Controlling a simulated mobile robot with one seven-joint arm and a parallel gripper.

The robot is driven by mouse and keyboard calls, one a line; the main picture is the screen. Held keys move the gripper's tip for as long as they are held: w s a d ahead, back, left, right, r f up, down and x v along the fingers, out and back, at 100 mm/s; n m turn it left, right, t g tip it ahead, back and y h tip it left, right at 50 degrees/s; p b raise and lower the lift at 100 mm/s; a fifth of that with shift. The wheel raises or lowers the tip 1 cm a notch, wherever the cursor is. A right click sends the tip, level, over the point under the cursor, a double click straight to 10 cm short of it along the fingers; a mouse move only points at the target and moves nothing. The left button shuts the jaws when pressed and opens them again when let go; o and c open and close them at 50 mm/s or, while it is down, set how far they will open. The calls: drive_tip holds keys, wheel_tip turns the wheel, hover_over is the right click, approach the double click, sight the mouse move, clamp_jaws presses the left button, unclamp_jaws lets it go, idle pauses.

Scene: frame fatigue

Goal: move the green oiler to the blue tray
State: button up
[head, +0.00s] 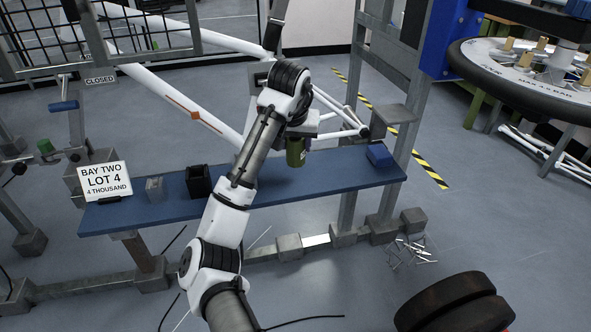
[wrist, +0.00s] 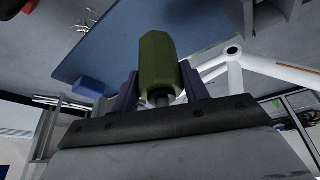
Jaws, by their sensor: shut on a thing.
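The green oiler (head: 295,153) hangs below my gripper (head: 298,137) over the middle of the blue bench top. In the wrist view the oiler (wrist: 158,58) stands between the two dark fingers of my gripper (wrist: 160,88), which is shut on it. Its clearance above the bench is hard to judge. A small blue box-like thing (head: 379,154), possibly the blue tray, sits at the bench's right end, apart from the oiler. It also shows in the wrist view (wrist: 92,87) at left. Its inside cannot be made out.
On the blue bench (head: 330,172) stand a black open container (head: 198,183), a small grey block (head: 155,189) and a white sign (head: 104,182) to the left. A grey metal post (head: 408,120) rises beside the right end. The bench between oiler and blue box looks clear.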

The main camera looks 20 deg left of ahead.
sight(295, 164)
drive_tip(key=shift+f+b, duration=0.4)
drive_tip(key=shift+f, duration=3)
drive_tip(key=shift+f, duration=0.1)
drive_tip(key=o, duration=1.1)
drive_tip(key=shift+c, duration=0.2)
drive_tip(key=p+v, duration=0.2)
drive_tip(key=v, duration=0.8)
drive_tip(key=shift+r, duration=0.4)
drive_tip(key=shift+s+r+p, duration=0.35)
drive_tip(key=shift+s+r, duration=0.05)
drive_tip(key=shift+r, duration=0.25)
drive_tip(key=shift+d, duration=0.1)
